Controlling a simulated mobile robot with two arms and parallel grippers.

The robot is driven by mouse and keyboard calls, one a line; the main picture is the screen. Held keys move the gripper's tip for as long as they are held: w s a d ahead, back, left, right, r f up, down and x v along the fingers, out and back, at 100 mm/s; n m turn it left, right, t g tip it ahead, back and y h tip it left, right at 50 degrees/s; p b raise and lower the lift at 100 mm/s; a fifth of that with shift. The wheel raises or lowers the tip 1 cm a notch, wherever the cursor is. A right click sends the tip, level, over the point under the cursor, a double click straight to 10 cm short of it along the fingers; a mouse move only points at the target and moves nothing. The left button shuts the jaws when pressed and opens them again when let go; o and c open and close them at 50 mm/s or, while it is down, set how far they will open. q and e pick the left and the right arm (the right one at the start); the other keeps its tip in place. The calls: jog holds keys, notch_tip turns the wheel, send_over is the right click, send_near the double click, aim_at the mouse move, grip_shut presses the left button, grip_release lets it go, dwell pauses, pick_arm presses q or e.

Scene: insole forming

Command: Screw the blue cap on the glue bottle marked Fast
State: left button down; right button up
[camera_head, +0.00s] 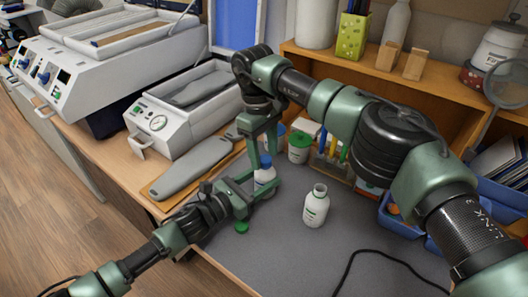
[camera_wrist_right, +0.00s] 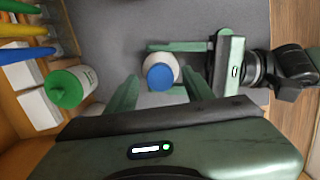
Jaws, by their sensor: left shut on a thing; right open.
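A white bottle (camera_head: 264,178) stands upright in the jaws of my left gripper (camera_head: 260,184), which is shut on its body. The blue cap (camera_head: 265,160) sits on top of this bottle; how tightly cannot be told. In the right wrist view the round blue cap (camera_wrist_right: 160,77) covers the middle of the bottle top. My right gripper (camera_head: 260,146) points down from above and is open. In the right wrist view its two fingers (camera_wrist_right: 161,95) are on either side of the cap, apart from it. The bottle's label is hidden, so its marking cannot be read.
An uncapped white bottle (camera_head: 316,208) stands on the grey mat (camera_head: 290,248). A green cap (camera_head: 241,227) lies near the left arm. A green-capped container (camera_head: 299,147) stands behind, also in the wrist view (camera_wrist_right: 68,88). A grey insole-shaped board (camera_head: 190,168) lies left. A black cable crosses the front right.

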jog(key=shift+r, duration=0.15)
jog(key=shift+r, duration=2.15)
jog(key=shift+c, duration=0.3)
